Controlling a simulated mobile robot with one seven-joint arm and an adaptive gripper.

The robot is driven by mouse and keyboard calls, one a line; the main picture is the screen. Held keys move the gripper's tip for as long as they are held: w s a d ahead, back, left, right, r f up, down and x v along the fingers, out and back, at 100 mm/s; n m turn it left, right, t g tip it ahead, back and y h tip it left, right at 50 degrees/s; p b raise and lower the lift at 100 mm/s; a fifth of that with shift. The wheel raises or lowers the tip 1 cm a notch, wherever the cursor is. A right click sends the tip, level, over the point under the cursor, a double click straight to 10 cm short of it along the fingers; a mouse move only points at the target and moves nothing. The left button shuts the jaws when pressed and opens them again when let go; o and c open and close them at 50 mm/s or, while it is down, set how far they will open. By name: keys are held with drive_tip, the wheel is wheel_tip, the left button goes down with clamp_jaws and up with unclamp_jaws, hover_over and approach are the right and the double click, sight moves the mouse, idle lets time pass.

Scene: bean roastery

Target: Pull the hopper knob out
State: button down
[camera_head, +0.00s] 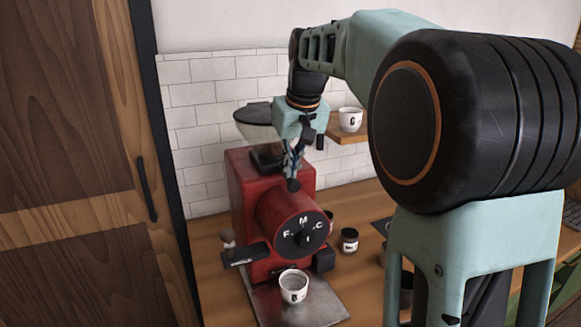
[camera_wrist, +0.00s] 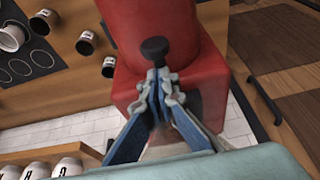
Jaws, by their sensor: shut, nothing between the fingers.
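The red roasting machine (camera_head: 240,195) stands on the wooden counter; its red body (camera_wrist: 140,95) also fills the middle of the wrist view. The hopper knob (camera_head: 293,185), small, round and black, sits on its top behind the drum front; it shows clearly in the wrist view (camera_wrist: 155,47). My gripper (camera_head: 292,171) points down at the knob. In the wrist view its fingertips (camera_wrist: 161,76) are together, with nothing between them, right beside the knob. Whether they touch the knob I cannot tell. The knob's stem is mostly hidden by the fingertips.
A dial marked with letters (camera_head: 304,235) is on the drum front. A white cup (camera_head: 293,286) stands on the metal tray (camera_head: 325,308) below. A small dark jar (camera_head: 349,240) is to the right. Another cup (camera_head: 350,120) is on a wall shelf (camera_head: 345,133). A wooden door (camera_head: 70,120) stands left.

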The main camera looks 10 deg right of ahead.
sight(296, 180)
drive_tip(key=s+b, duration=0.1)
drive_tip(key=s, duration=0.1)
drive_tip(key=s+b, duration=0.1)
drive_tip(key=s, duration=0.1)
drive_tip(key=shift+d, duration=0.4)
drive_tip(key=shift+f, duration=0.1)
drive_tip(key=shift+r+p, duration=0.65)
drive_tip(key=shift+p, duration=0.15)
drive_tip(key=p+v, duration=0.5)
drive_tip(key=v, duration=0.4)
drive_tip(key=shift+p, duration=0.4)
